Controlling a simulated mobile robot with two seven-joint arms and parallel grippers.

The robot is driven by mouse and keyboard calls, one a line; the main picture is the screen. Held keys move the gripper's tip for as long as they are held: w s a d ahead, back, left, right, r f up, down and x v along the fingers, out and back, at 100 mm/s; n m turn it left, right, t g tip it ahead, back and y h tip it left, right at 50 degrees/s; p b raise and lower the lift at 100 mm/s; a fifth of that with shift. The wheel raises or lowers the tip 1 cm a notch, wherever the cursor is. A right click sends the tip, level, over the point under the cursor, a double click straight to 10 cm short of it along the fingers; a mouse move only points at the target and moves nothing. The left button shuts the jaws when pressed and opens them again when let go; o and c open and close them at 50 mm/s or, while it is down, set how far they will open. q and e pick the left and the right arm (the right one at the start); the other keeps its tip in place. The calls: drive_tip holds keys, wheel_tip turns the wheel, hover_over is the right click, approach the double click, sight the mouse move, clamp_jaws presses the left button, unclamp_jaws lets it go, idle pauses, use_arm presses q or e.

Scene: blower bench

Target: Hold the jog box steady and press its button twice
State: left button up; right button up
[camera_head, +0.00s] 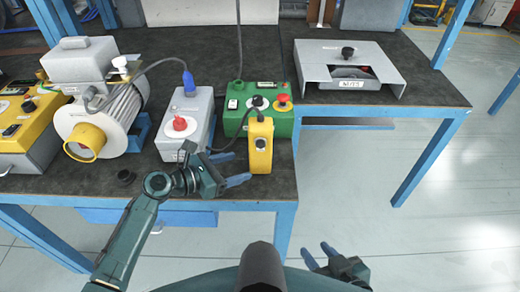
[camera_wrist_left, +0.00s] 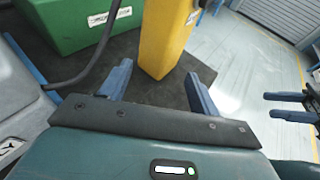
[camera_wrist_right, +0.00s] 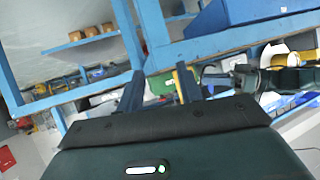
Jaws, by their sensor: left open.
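The yellow jog box (camera_head: 260,162) stands upright at the front edge of the bench, before the green control box (camera_head: 276,124). A dark round button (camera_head: 260,143) shows on its face, and a black cable is at its top. My left gripper (camera_head: 240,167) is open just left of the jog box, its fingers pointing at it. In the left wrist view the jog box (camera_wrist_left: 165,35) rises just beyond and between the two open fingers, with no clear contact. My right gripper (camera_head: 315,248) is open and empty, low in front of the bench and right of the jog box.
A grey box with a red knob (camera_head: 180,124) stands left of the green box. A blower (camera_head: 105,110) and a yellow-topped box (camera_head: 28,120) are further left. A grey metal stand (camera_head: 348,65) is at the back right. The floor right of the bench is clear.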

sight(257, 162)
use_arm(q)
drive_tip(key=shift+b+x, duration=1.05)
drive_tip(key=shift+x, duration=2.75)
use_arm(e)
drive_tip(key=shift+a+f, duration=0.1)
drive_tip(key=shift+f, duration=0.65)
use_arm(q)
drive_tip(key=shift+s, duration=0.1)
drive_tip(key=shift+c, duration=0.2)
clamp_jaws()
use_arm(e)
drive_tip(key=shift+c, duration=0.3)
clamp_jaws()
